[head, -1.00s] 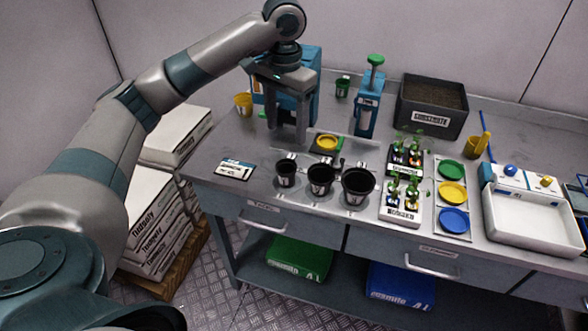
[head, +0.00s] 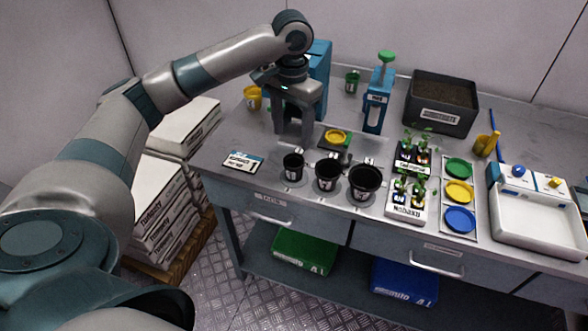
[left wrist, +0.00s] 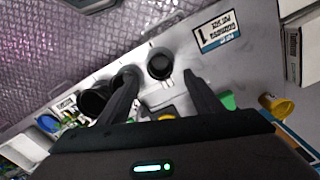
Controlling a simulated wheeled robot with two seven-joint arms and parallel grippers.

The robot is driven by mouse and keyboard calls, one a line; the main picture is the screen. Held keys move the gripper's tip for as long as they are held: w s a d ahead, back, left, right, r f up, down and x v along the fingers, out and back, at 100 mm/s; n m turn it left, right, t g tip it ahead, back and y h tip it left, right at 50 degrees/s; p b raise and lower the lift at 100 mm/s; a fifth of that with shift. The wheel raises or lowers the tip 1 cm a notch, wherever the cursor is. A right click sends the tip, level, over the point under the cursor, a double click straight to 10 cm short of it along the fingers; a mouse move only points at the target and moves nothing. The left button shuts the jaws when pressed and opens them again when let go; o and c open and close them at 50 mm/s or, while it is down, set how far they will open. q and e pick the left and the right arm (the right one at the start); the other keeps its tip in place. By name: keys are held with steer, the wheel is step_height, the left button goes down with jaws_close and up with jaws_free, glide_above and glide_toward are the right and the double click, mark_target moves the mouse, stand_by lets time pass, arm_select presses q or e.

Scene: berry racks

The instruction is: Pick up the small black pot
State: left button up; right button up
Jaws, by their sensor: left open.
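Three black pots stand in a row near the table's front edge. The small black pot (head: 293,167) is the leftmost, with the medium pot (head: 327,175) and the large pot (head: 365,183) to its right. My left gripper (head: 291,138) is open and empty, pointing down just behind and above the small pot. In the left wrist view the small pot (left wrist: 160,65) shows beyond and between the two open fingers (left wrist: 160,75), apart from them. The larger pots are partly hidden there by one finger. My right gripper is not in view.
A label card (head: 243,161) lies left of the small pot. A yellow dish (head: 336,136) on a scale sits behind the pots. A blue dispenser (head: 378,98), a substrate bin (head: 440,104) and seedling trays (head: 406,207) stand to the right. A yellow pot (head: 252,97) is at the back left.

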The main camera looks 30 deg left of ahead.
arm_select(q)
steer(key=p, duration=0.1)
glide_above(293, 164)
steer(key=s+d, duration=0.1)
steer(key=s, duration=0.1)
step_height(293, 164, down, 7)
steer(key=shift+s+d+r, duration=0.15)
steer(key=shift+f+p, duration=0.45)
steer(key=shift+p, duration=0.05)
steer(key=f+p, duration=0.1)
steer(key=f, duration=0.2)
steer(key=shift+w, duration=0.2)
steer(key=shift+f, duration=0.65)
steer(key=c, duration=1)
